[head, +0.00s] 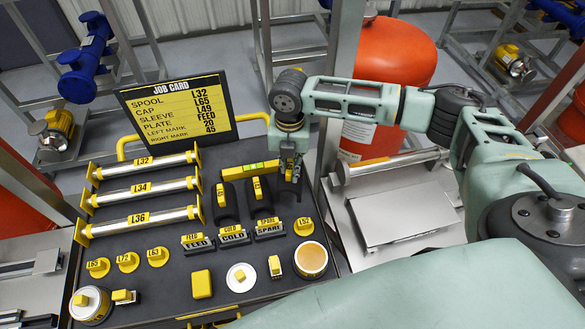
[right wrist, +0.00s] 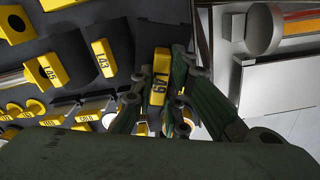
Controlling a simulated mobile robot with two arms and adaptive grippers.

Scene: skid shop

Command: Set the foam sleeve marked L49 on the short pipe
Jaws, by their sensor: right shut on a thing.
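My right gripper (head: 290,172) is over the right end of the row of dark foam sleeves on the black board. In the right wrist view its fingers (right wrist: 158,100) close on both sides of a yellow tab marked L49 (right wrist: 158,85), on the L49 sleeve. The dark body of that sleeve shows below the gripper in the head view (head: 290,196). I cannot tell whether it is clear of the board. Three yellow-ended pipes lie at the left, marked L32 (head: 145,167), L34 (head: 148,190) and L36 (head: 145,221); L32 looks shortest. My left gripper is out of view.
A job card (head: 178,105) stands behind the board and lists sleeve L49. Two other sleeves (head: 227,203) (head: 255,190) stand left of my gripper. Plates, caps and round tins fill the board's front.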

